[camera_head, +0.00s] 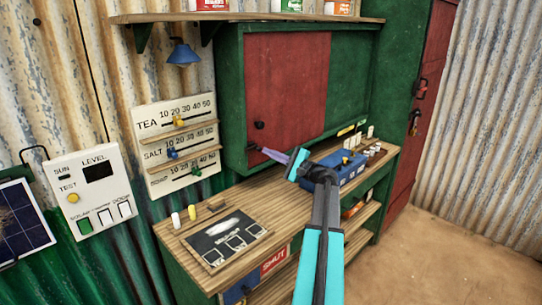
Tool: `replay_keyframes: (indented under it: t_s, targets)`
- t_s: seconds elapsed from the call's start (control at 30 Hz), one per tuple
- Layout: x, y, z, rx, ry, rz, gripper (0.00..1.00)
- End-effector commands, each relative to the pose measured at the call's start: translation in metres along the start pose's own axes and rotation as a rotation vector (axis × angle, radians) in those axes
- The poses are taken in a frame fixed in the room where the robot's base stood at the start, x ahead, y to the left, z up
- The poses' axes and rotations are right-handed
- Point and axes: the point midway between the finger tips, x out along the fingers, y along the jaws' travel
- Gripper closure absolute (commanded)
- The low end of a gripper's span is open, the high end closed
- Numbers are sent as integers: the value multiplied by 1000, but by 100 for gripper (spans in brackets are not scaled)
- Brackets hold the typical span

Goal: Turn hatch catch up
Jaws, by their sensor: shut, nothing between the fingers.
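The hatch is a red panel (288,85) set in a green wall cabinet, with a dark green panel to its right. A small black knob (259,125) sits near its lower left corner. Just below, at the cabinet's bottom edge, is a small dark piece (252,146) that looks like the catch; its exact angle is too small to tell. My gripper (266,151) is shut and empty, its purple fingers pointing left with tips close to that dark piece. I cannot tell whether they touch it.
A wooden counter (290,203) runs below, bearing a black card board (226,238) and a blue box (346,168) behind my arm. A shelf (250,17) overhangs above. A slider board (178,142) is on the left wall. Open floor lies at right.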

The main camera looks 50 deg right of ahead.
Motion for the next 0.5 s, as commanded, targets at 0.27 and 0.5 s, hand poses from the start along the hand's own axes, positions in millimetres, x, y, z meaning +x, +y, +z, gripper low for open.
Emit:
replay_keyframes:
  t_s: [0.27,0.5]
  targets:
    - [0,-2,1,-41,-1,9,100]
    - [1,-6,2,-121,-2,29,100]
